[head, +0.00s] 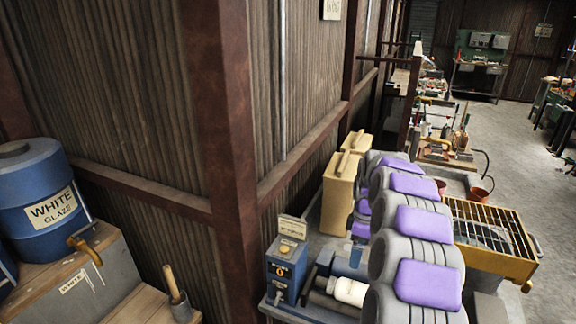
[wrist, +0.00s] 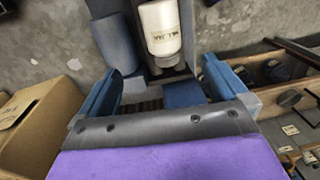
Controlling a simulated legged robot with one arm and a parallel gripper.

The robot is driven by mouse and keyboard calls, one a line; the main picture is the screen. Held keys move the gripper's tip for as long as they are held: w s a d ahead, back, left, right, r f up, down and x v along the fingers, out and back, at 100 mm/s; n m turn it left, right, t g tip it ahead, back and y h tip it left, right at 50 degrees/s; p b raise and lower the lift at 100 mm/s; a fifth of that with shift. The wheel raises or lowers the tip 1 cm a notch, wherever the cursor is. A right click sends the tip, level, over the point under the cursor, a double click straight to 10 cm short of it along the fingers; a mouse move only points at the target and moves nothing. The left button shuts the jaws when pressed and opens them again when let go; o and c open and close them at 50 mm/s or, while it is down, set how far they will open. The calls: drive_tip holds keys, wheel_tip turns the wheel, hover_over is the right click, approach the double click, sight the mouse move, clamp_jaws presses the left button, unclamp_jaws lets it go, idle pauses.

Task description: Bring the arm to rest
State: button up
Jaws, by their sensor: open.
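My gripper (wrist: 162,88) shows in the wrist view as two blue fingers spread wide apart, in front of a grey and purple body. The fingers are open and nothing is held between them. A white bottle (wrist: 162,28) stands or lies beyond the fingers, apart from them. The same bottle seems to show in the head view (head: 350,291). Grey segments with purple pads, which look like my arm, run up the right half of the head view. I cannot make out the fingertips in the head view.
A tan box (head: 339,194) and a blue control box (head: 284,274) stand left of the arm. A yellow-framed grate (head: 497,234) is to its right. Open floor (head: 530,185) lies at right.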

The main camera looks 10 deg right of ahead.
drive_tip(key=s+a+r+m, duration=0.2)
drive_tip(key=s+a+r, duration=0.2)
drive_tip(key=s+a, duration=0.4)
drive_tip(key=s+a+r+m, duration=0.3)
drive_tip(key=s+a+r, duration=0.25)
drive_tip(key=s, duration=0.45)
drive_tip(key=s+a+f+m, duration=0.2)
drive_tip(key=s+m, duration=0.1)
drive_tip(key=s, duration=0.8)
drive_tip(key=s+a+f+m+g+b, duration=0.1)
drive_tip(key=s+a+f+m, duration=0.1)
drive_tip(key=s, duration=1)
drive_tip(key=shift+s+m+h, duration=0.2)
drive_tip(key=shift+m+h, duration=0.1)
drive_tip(key=shift+m, duration=0.3)
